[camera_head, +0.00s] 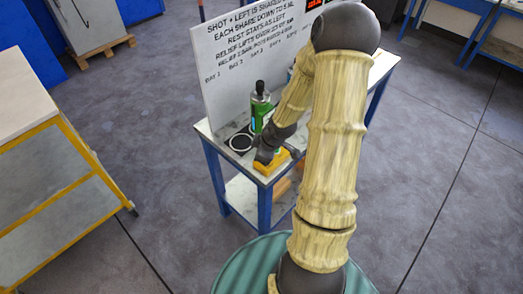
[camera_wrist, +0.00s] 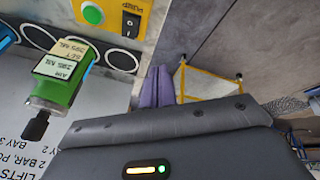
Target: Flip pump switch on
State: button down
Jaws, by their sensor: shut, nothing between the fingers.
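My gripper (camera_wrist: 160,70) shows two purplish fingers together and empty, below and right of the switch in the picture; contact is not visible. In the head view my gripper (camera_head: 264,156) is at the yellow box (camera_head: 270,166) on the bench corner, and the switch is hidden.
A green vessel (camera_wrist: 62,82) with label cards stands near ringed spots (camera_wrist: 122,60); it also shows in the head view (camera_head: 259,108). A white lettered board (camera_head: 250,50) rises behind the blue-legged bench (camera_head: 214,170). A yellow-framed table (camera_head: 60,150) stands left, with open floor between.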

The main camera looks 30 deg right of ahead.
jog(key=w+d+n+t+y+p, duration=0.3)
jog(key=w+d+n+t+p, duration=0.1)
jog(key=d+n+t+p, duration=0.1)
jog(key=shift+w+d+r+y, duration=0.15)
jog(key=shift+w+d+y, duration=0.15)
jog(key=shift+y, duration=0.1)
jog(key=f+b, duration=0.2)
jog(key=f, duration=0.1)
jog(key=f+b, duration=0.2)
jog(key=f, duration=0.1)
jog(key=w+f+b, duration=0.1)
jog(key=f+b, duration=0.1)
jog(key=shift+w+a+f, duration=0.1)
jog(key=shift+a+f, duration=0.1)
jog(key=shift+f, duration=0.2)
jog(key=shift+b, duration=0.3)
dwell(1.5)
jog(key=shift+a+f+b, duration=0.1)
jog(key=shift+f+b, duration=0.3)
jog(key=shift+w+f+b, duration=0.1)
jog(key=shift+f+b, duration=0.2)
jog(key=shift+f, duration=0.05)
dwell(0.6)
jog(key=shift+r, duration=0.15)
